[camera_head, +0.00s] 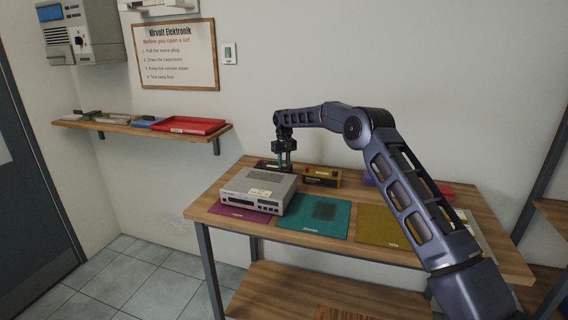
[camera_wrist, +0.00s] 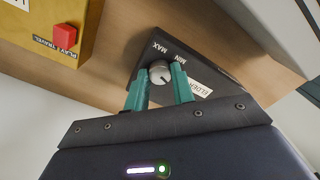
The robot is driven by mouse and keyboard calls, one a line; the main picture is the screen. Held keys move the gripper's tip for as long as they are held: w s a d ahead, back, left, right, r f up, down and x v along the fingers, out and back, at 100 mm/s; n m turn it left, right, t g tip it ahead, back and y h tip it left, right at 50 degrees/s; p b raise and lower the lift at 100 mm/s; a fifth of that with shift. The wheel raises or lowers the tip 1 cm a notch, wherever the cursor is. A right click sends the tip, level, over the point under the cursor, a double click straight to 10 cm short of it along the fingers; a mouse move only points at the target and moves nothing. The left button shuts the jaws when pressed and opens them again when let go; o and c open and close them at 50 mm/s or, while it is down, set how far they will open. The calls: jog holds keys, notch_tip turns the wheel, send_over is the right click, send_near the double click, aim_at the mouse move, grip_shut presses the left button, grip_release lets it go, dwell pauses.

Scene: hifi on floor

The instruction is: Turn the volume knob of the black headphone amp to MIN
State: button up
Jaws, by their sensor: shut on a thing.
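The black headphone amp (camera_wrist: 205,76) shows in the wrist view, with MAX and MIN printed on its face and a white label partly reading "ELDER". Its round grey volume knob (camera_wrist: 160,74) sits between the two green fingers of my gripper (camera_wrist: 159,70), which is shut on it. The knob's pointer is too small to read with certainty. In the head view, my gripper (camera_head: 284,160) reaches down behind the silver hi-fi unit, at the back of the bench. There the amp (camera_head: 266,164) is mostly hidden by that unit and the fingers.
The silver hi-fi unit (camera_head: 258,190) stands in front of the amp. A yellow box (camera_head: 322,176) is to the right; its red button (camera_wrist: 64,36) shows in the wrist view. The teal mat (camera_head: 290,222) and olive mat (camera_head: 385,226) are largely clear. A wall is behind the bench.

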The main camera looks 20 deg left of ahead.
aim_at(284, 164)
jog(key=n, duration=0.3)
jog(key=shift+n, duration=2.7)
jog(key=o, duration=1)
jog(key=shift+r, duration=0.1)
notch_tip(284, 164, up, 11)
jog(key=shift+f, duration=0.2)
